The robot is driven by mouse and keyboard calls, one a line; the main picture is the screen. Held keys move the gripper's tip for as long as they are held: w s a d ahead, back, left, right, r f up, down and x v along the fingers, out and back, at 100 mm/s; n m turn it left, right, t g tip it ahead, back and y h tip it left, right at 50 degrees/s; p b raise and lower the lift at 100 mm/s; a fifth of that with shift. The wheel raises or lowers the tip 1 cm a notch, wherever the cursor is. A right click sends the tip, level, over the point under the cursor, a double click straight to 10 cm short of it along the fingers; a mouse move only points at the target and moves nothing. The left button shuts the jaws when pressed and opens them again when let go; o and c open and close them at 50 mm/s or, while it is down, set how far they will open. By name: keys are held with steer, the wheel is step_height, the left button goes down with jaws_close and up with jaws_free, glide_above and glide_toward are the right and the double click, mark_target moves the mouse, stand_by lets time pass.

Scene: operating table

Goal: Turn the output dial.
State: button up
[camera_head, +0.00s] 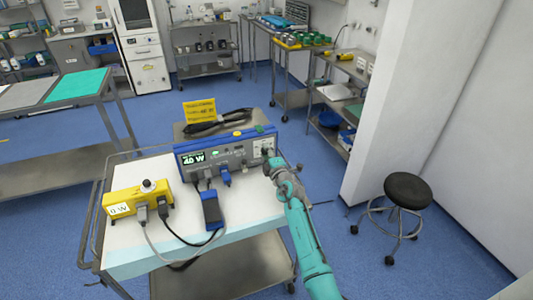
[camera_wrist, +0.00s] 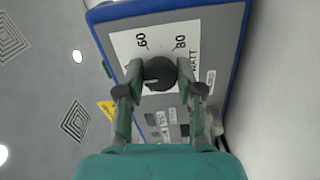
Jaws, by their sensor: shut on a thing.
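The output dial (camera_wrist: 159,74) is a dark round knob on a white scale plate with the numbers 60 and 80 and part of the word WATT, in the wrist view. My gripper (camera_wrist: 160,72) has one finger on each side of the dial and is shut on it. The dial sits on the right part of the front panel of a grey and blue unit (camera_head: 222,152), whose green display reads 40 W in the head view. There my gripper (camera_head: 270,165) is at the unit's right end and hides most of the dial.
A yellow box (camera_head: 125,200) with a small display stands left on the cart (camera_head: 215,237). A blue device (camera_head: 211,209) and cables lie in front of the unit. A stool (camera_head: 408,191) and white wall are right.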

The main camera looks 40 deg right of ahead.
steer(key=o, duration=1.2)
steer(key=shift+c, duration=0.2)
steer(key=shift+s, duration=0.1)
steer(key=v, duration=1.2)
